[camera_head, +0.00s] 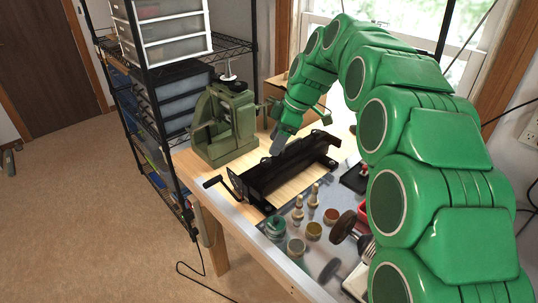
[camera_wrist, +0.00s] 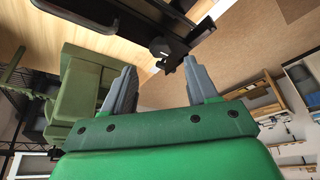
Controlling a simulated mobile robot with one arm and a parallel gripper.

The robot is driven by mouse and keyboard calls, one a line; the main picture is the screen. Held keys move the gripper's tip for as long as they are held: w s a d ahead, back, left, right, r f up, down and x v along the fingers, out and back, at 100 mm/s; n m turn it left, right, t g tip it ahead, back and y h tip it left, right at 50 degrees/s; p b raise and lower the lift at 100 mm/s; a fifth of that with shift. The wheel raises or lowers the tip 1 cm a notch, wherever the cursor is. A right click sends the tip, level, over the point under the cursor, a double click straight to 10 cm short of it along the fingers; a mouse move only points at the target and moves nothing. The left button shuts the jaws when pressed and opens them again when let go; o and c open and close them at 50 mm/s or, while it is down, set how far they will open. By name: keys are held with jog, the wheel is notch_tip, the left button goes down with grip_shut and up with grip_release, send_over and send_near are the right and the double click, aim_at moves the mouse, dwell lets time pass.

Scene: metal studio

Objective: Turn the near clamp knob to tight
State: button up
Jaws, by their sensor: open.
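A long black clamping fixture (camera_head: 285,172) lies on the wooden bench, with a small black knob-like part (camera_head: 268,207) at its near end and a crank handle (camera_head: 212,182) at its left. My gripper (camera_head: 279,144) is above the far part of the fixture, pointing down. In the wrist view my gripper (camera_wrist: 162,82) shows two grey fingers spread apart with nothing between them. Beyond the fingertips is a black end part of the fixture with a round knob-like piece (camera_wrist: 158,47); the fingers appear apart from it. I cannot tell the knob's setting.
A green press (camera_head: 224,125) stands left of my gripper; it also shows in the wrist view (camera_wrist: 80,90). Several jars and a brush lie on the metal sheet (camera_head: 310,262) at the near right. A wire shelf (camera_head: 160,120) stands left of the bench.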

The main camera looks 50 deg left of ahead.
aim_at(266, 159)
jog(key=x, duration=0.6)
jog(key=shift+c, duration=0.3)
jog(key=c, duration=1)
